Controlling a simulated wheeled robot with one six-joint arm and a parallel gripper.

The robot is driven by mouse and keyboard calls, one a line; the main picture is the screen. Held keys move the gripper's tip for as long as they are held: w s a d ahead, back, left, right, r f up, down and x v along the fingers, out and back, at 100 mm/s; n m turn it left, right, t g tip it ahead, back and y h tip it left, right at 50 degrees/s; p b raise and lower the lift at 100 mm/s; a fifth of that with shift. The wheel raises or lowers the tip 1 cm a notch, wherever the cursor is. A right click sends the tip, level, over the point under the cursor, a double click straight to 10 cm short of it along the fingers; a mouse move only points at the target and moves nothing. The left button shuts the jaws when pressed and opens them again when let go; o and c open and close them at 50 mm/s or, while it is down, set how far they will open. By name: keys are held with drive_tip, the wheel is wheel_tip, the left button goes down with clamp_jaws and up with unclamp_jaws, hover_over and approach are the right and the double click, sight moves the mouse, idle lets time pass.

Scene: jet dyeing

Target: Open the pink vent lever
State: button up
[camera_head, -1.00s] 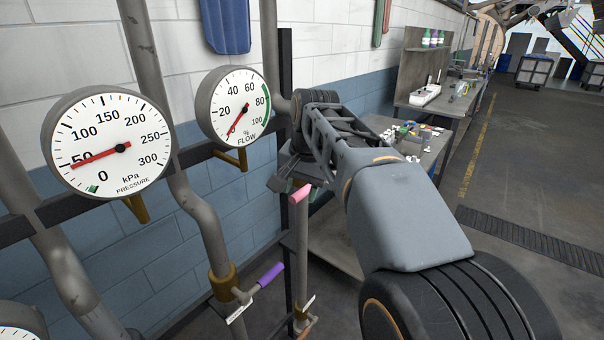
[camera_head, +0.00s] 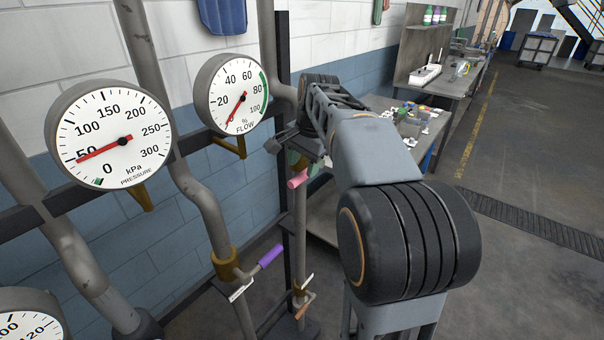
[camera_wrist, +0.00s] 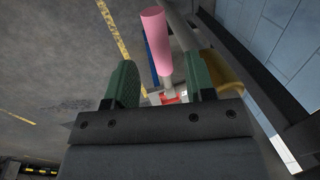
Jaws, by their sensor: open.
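The pink lever handle (camera_head: 297,180) sits near the top of a thin grey pipe, right of the purple lever. In the wrist view the pink handle (camera_wrist: 155,40) points away between the two green fingers. My gripper (camera_wrist: 162,85) is open, with one finger on each side of the lever; gaps show, and I cannot see contact. In the head view my gripper (camera_head: 296,160) is just above the pink handle and mostly hidden by my arm. The lever's pivot is hard to make out.
The pressure gauge (camera_head: 110,133) reads about 50 kPa, and the flow gauge (camera_head: 238,93) reads low. A purple lever (camera_head: 270,256) is on the pipe to the left. A cluttered bench (camera_head: 425,125) stands behind my arm. Open floor (camera_head: 520,150) lies to the right.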

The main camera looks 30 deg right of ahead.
sight(301, 175)
drive_tip(key=shift+w+a+f, duration=0.1)
drive_tip(key=shift+w+f, duration=0.05)
drive_tip(key=shift+f, duration=0.75)
drive_tip(key=shift+w+a+f, duration=0.1)
drive_tip(key=shift+w+f, duration=0.05)
drive_tip(key=shift+f, duration=0.75)
drive_tip(key=shift+c, duration=0.5)
clamp_jaws()
